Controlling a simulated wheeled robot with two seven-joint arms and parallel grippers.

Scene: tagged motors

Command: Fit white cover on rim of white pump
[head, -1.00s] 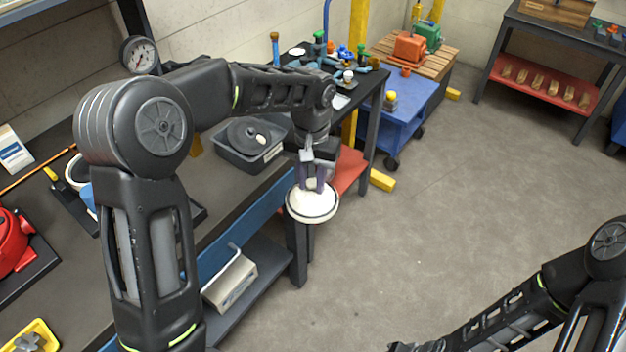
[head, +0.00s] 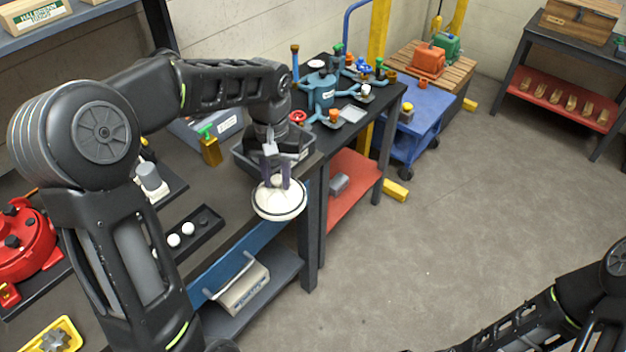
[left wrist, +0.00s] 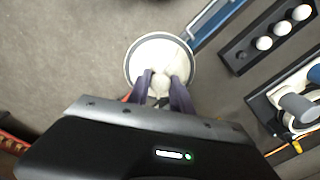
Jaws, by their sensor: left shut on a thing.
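My left gripper (head: 275,184) is shut on the knob of the round white cover (head: 281,204), which has a dark line around its edge. It holds the cover in the air at the workbench's front edge. In the left wrist view the cover (left wrist: 150,52) sits beyond the gripper's fingers (left wrist: 161,84), over the floor. A white unit with a grey cylinder (head: 151,182), perhaps the white pump, stands on a dark tray behind my left arm. It also shows, cut off, at the right of the left wrist view (left wrist: 298,108). My right gripper is out of view.
A black tray with several white balls (head: 207,226) lies on the bench near the cover. A grey bin (head: 244,158) stands behind my gripper. A red pump (head: 25,245) is at far left. A teal pump (head: 321,91) stands on the back table. Floor at right is clear.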

